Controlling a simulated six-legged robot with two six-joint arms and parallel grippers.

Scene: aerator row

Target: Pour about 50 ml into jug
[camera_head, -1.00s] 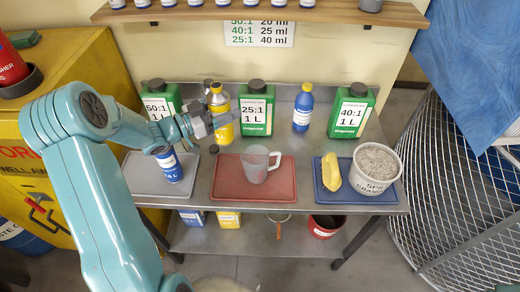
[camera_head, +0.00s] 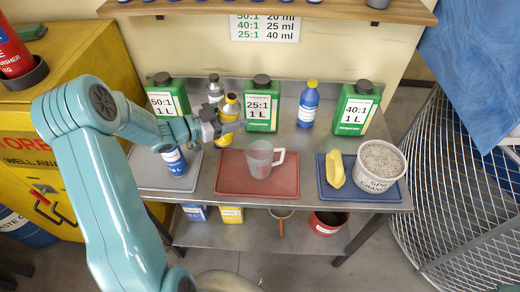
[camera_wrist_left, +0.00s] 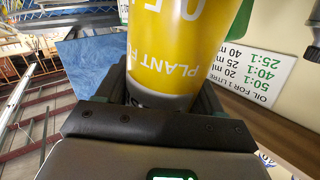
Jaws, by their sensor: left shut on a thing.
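The clear jug (camera_head: 258,159) stands upright on the red mat (camera_head: 228,182), its handle to the right. I make out no liquid in it. My left gripper (camera_head: 224,128) is shut on a yellow bottle (camera_head: 230,112), behind and to the left of the jug and apart from it. The bottle looks about upright; its lower part is partly hidden by the gripper. In the left wrist view the yellow bottle (camera_wrist_left: 170,45) fills the middle between the fingers, with "PLANT F" on its label. My right gripper is not in view.
Green-and-white cans, 50:1 (camera_head: 165,98), 25:1 (camera_head: 261,105) and 40:1 (camera_head: 355,110), stand at the back. A grey bottle (camera_head: 215,88) and a blue bottle (camera_head: 308,105) stand among them. A blue can (camera_head: 173,161), a yellow sponge-like thing (camera_head: 335,168) and a gravel tub (camera_head: 376,175) flank the jug.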

